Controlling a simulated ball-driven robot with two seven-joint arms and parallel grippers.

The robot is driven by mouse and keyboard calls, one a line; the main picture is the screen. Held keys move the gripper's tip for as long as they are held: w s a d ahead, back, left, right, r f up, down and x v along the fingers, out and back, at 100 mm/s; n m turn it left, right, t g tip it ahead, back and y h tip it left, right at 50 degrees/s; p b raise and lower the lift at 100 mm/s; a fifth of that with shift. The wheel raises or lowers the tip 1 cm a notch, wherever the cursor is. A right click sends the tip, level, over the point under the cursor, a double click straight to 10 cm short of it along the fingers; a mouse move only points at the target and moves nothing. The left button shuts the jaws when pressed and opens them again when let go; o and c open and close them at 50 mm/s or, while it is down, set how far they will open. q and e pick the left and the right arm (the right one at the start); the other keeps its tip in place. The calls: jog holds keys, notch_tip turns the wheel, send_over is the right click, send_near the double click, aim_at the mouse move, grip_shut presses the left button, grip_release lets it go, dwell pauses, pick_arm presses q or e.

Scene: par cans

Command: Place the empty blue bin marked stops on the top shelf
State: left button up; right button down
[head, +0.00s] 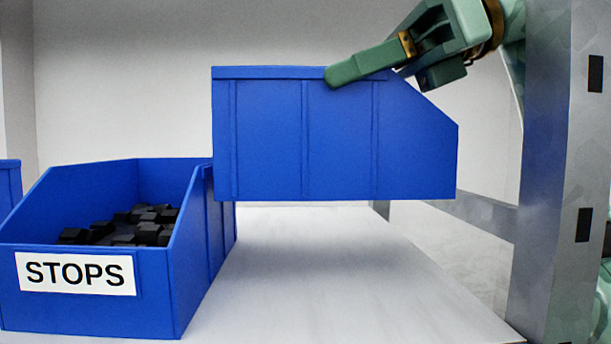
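A blue bin (300,140) hangs level above the white shelf board (330,285), seen from its side, with its low, sloped end to the right. A gap and a soft shadow show below it. No label shows on the side facing me, and its inside is hidden. My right gripper (385,65) comes in from the upper right and is shut on the bin's top rim, with one green finger lying over the near wall. Another blue bin (205,240) with a white STOPS label (76,273) stands on the board at left, holding several black parts (125,225). My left gripper is out of view.
A grey metal post (555,180) with dark slots stands at the right, close to my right arm. Part of another blue bin (8,185) shows at the left edge. The board right of the STOPS bin is clear.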

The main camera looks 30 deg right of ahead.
aim_at(453, 121)
notch_tip(453, 121, down, 9)
jog(key=shift+r+b, duration=0.1)
jog(key=shift+b, duration=0.75)
jog(key=shift+f, duration=0.2)
jog(key=c, duration=1.6)
grip_release()
jog(key=shift+c, duration=0.2)
jog(key=shift+r, duration=0.25)
jog(key=shift+s+d+r, duration=0.1)
jog(key=shift+d, duration=0.25)
jog(key=v, duration=1.1)
jog(key=shift+s+p, duration=0.1)
jog(key=shift+p, duration=0.3)
